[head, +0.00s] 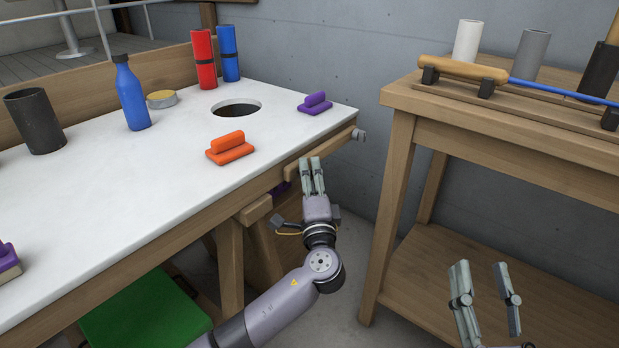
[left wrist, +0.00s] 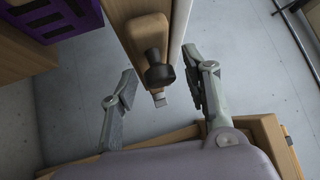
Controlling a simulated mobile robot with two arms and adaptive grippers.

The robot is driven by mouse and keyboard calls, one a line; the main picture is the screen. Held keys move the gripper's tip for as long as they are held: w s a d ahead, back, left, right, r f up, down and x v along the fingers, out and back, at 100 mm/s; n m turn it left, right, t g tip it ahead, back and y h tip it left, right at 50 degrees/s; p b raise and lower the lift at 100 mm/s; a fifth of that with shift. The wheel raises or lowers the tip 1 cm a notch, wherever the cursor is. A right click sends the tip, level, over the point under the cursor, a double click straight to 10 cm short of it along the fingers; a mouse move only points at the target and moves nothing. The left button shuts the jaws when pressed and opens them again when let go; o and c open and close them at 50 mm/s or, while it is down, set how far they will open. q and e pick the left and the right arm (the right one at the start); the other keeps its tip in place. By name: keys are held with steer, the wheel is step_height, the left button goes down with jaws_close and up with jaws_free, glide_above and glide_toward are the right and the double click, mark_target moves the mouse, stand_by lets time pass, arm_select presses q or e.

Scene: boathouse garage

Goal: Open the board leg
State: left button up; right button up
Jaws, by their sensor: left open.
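A white board (head: 170,165) lies flat as a worktop on wooden supports. Along its right edge runs a wooden bar with a rounded end (head: 330,150), which looks like the board leg folded against the edge. A grey knob (head: 358,134) sits at its far end. My left gripper (head: 311,165) is beside the bar at the board's edge. In the left wrist view, the bar's end (left wrist: 146,30) with a dark knob (left wrist: 158,72) lies ahead between the open fingers; I cannot tell whether they touch. My right gripper (head: 482,268) is open and empty at the lower right.
On the board stand an orange block (head: 231,150), a purple block (head: 314,104), a blue bottle (head: 131,98) and a dark cup (head: 34,123). A wooden bench (head: 500,115) stands at right, with a floor gap between. A green box (head: 140,318) is below.

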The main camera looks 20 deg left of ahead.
arm_select(q)
steer(key=shift+w+a, duration=0.15)
steer(key=shift+w, duration=0.1)
steer(key=shift+c, duration=0.5)
jaws_close()
stand_by(0.4)
